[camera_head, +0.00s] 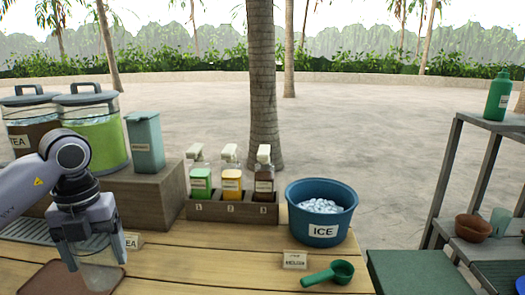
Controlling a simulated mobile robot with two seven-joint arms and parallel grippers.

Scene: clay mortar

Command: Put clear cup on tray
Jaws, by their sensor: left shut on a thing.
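My left gripper (97,255) comes in at the lower left and points down. It is shut on the clear cup (98,279), which is upright between its fingers. The cup is see-through and its outline is faint. A flat brown tray (38,279) lies on the wooden counter at the bottom left, partly cut off by the frame. The cup overlaps the tray's right part in the picture; I cannot tell whether it touches the tray. My right gripper is not in view.
Two drink dispensers (105,135), a teal bin (146,140) and a rack of syrup bottles (232,207) stand behind. A blue ice bucket (322,236) and green scoop (330,274) are to the right. The counter's front middle (200,270) is clear.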

